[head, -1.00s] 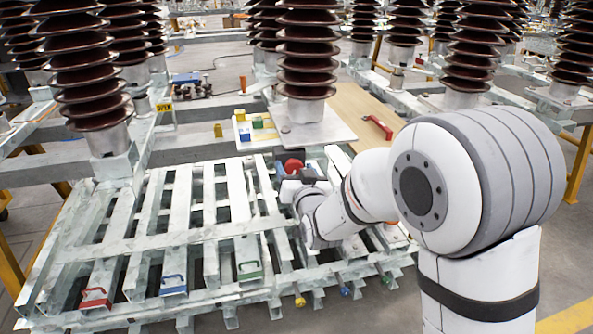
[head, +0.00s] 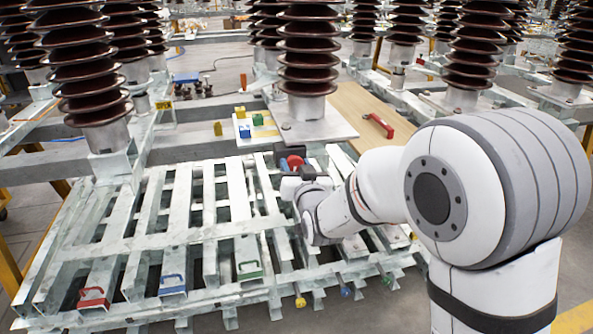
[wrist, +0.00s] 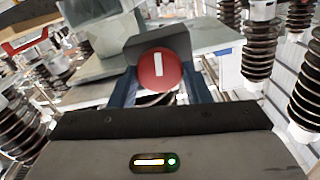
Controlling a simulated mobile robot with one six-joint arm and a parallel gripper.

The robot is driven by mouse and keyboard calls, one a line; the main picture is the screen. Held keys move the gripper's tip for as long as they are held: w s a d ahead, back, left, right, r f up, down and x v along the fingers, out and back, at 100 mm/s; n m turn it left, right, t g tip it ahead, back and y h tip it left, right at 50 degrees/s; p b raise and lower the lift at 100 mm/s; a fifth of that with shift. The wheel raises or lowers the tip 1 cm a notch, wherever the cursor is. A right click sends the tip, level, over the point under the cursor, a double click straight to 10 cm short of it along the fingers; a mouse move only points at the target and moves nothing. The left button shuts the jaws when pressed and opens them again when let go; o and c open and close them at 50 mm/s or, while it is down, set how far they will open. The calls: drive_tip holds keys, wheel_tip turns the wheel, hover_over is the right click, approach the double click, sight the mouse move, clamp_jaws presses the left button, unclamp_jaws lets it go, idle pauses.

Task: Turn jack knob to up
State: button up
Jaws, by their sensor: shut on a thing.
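The jack knob (wrist: 158,70) is a round red disc with a white bar across its face, in the upper middle of the wrist view. The bar stands close to upright in that picture. A dark grey plate is behind the knob. My gripper (wrist: 159,86) has its dark blue fingers at the left and right of the knob and is shut on it. In the head view the knob (head: 294,162) is a small red spot at the end of my arm, beyond the slatted metal frame. My wrist partly hides it there.
Tall brown insulators (head: 306,50) stand behind and at the left. A wooden board (head: 360,108) with a red handle (head: 378,125) lies behind my arm.

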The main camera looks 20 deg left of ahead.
drive_tip(key=o, duration=0.9)
drive_tip(key=shift+o, duration=0.2)
drive_tip(key=v, duration=0.8)
drive_tip(key=shift+p, duration=0.35)
drive_tip(key=shift+w+a, duration=0.1)
